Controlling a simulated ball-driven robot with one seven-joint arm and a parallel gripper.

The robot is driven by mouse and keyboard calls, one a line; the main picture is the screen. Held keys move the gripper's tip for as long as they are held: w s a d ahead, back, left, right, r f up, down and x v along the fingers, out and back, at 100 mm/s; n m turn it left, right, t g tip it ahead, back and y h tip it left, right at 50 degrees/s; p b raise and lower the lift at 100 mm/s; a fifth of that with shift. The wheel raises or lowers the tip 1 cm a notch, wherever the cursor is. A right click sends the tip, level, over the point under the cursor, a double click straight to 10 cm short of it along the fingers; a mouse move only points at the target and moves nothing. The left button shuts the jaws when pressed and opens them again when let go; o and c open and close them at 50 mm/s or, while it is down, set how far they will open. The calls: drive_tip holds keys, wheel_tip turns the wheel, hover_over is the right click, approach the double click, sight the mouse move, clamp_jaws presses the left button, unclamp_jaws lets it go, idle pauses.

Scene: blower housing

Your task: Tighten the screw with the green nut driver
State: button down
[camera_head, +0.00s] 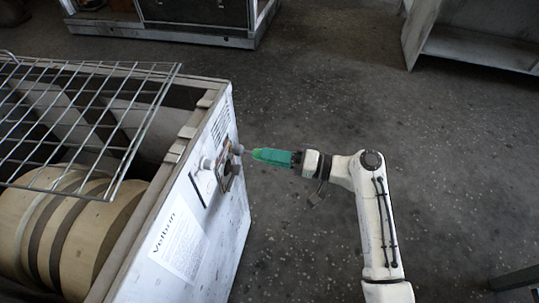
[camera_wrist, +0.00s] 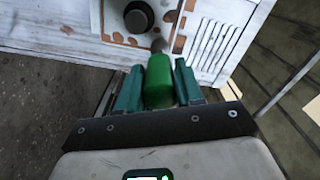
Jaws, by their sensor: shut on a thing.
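The blower housing (camera_head: 190,215) is a white box at left in the head view. Its panel (camera_wrist: 215,20) also shows in the wrist view, with rusty worn patches and a dark round knob (camera_wrist: 138,17). My gripper (camera_head: 276,157) is shut on the green nut driver (camera_wrist: 159,82), between its two teal fingers in the wrist view. The driver (camera_head: 260,154) points left at the panel fittings in the head view. Its grey tip (camera_wrist: 158,46) is at or very near the panel; I cannot tell whether it touches. I cannot make out the screw; the tip may cover it.
A wire grid (camera_head: 85,110) lies over the open top of the housing, above tan drum-like rolls (camera_head: 85,225). A printed sheet (camera_head: 178,240) is on the panel. A cabinet (camera_head: 480,40) stands at the back right.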

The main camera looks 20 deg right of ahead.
drive_tip(key=p+v, duration=0.1)
drive_tip(key=v, duration=1)
idle(0.6)
drive_tip(key=shift+s+d, duration=0.1)
drive_tip(key=shift+d, duration=0.05)
idle(0.6)
